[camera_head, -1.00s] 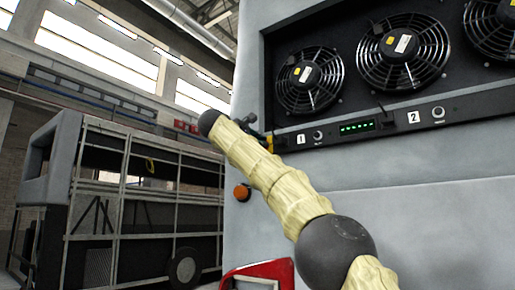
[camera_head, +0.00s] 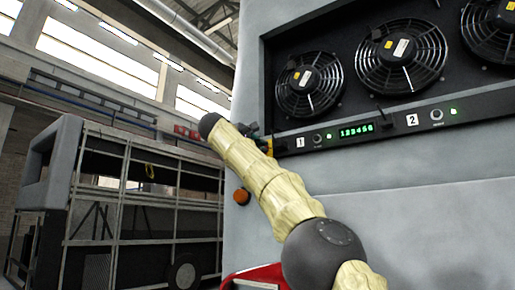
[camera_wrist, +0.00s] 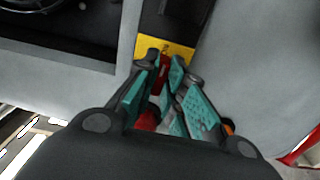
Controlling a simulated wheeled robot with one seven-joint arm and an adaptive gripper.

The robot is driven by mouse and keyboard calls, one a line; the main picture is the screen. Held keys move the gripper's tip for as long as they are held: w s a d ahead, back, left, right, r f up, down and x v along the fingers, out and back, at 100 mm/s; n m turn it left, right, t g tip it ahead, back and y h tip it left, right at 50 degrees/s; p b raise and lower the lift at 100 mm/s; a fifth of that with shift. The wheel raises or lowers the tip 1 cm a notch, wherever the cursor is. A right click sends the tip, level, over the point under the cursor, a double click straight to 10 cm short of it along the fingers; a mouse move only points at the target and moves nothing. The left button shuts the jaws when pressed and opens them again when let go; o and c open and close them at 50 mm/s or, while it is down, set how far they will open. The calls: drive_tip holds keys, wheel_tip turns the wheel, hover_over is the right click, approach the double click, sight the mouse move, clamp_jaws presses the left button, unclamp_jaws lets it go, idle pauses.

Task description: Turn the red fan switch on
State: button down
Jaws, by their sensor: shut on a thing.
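The red fan switch (camera_wrist: 161,79) shows in the wrist view as a red piece in front of a yellow plate (camera_wrist: 179,49). My gripper (camera_wrist: 166,73) has its teal-padded fingers closed around the red piece, which they partly hide. In the head view my gripper (camera_head: 257,138) is at the left end of the black control panel (camera_head: 376,128), mostly behind my arm. The yellow plate (camera_head: 274,146) barely shows there, and the red switch cannot be made out. The panel's display (camera_head: 356,130) reads green digits, and green lamps (camera_head: 329,136) are lit beside both knobs.
Several fans (camera_head: 309,84) sit in the recess above the panel; I cannot tell whether they spin. An orange round button (camera_head: 241,196) is on the grey wall below my gripper. A red-framed part (camera_head: 262,277) stands low. A barred frame stands at left.

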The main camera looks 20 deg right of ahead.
drive_tip(key=shift+f, duration=0.2)
drive_tip(key=c, duration=1.5)
unclamp_jaws()
drive_tip(key=shift+d+r, duration=0.1)
drive_tip(key=v, duration=1.2)
drive_tip(key=shift+s, duration=0.1)
